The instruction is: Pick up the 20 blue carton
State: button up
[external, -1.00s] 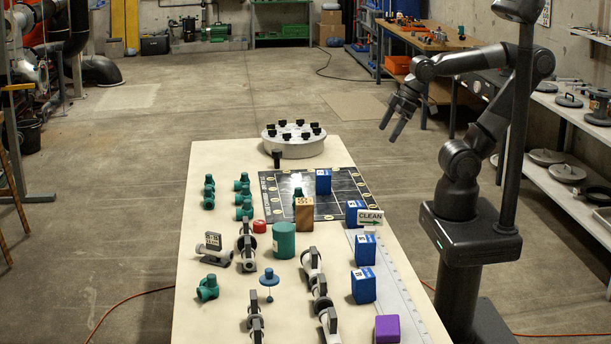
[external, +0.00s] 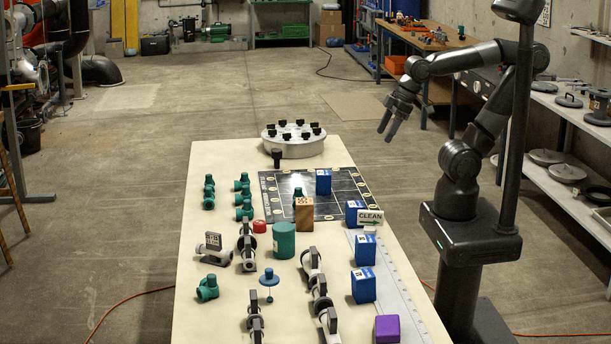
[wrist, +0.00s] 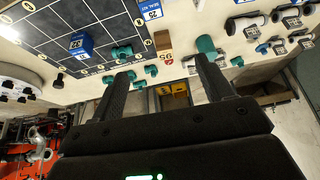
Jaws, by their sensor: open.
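Several blue cartons with white labels stand upright on the table. One blue carton (external: 323,181) is on the black grid mat (external: 280,199). It also shows in the wrist view (wrist: 82,44), where its small label looks like 20, but I cannot be sure. Another blue carton (external: 354,211) is by the mat's near right corner; in the wrist view a blue carton (wrist: 150,9) reads 25. Two more blue cartons (external: 365,249) (external: 363,285) stand nearer, their numbers unreadable. My gripper (external: 388,130) is open and empty, in the air right of the table. Its fingers (wrist: 163,72) touch nothing.
A brown carton (external: 304,214) stands on the mat's near edge, by a green cylinder (external: 283,240). A round grey flange (external: 293,148) is at the far end.

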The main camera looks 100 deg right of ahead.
jog(key=w+a+f+g, duration=0.3)
jog(key=w+a+f, duration=0.4)
jog(key=a, duration=0.4)
jog(key=g, duration=0.2)
send_over(366, 238)
jog(key=d, duration=0.1)
jog(key=shift+m, duration=0.3)
notch_tip(366, 238, down, 8)
jog(key=shift+s+f, duration=0.1)
jog(key=shift+a+f, duration=0.35)
jog(key=shift+f, duration=0.25)
notch_tip(366, 238, down, 5)
jog(key=shift+r, duration=0.15)
jog(key=shift+a+f, duration=0.15)
jog(key=shift+f, duration=1.25)
jog(key=shift+a+f, duration=0.1)
jog(key=shift+f, duration=1.3)
jog(key=c, duration=1)
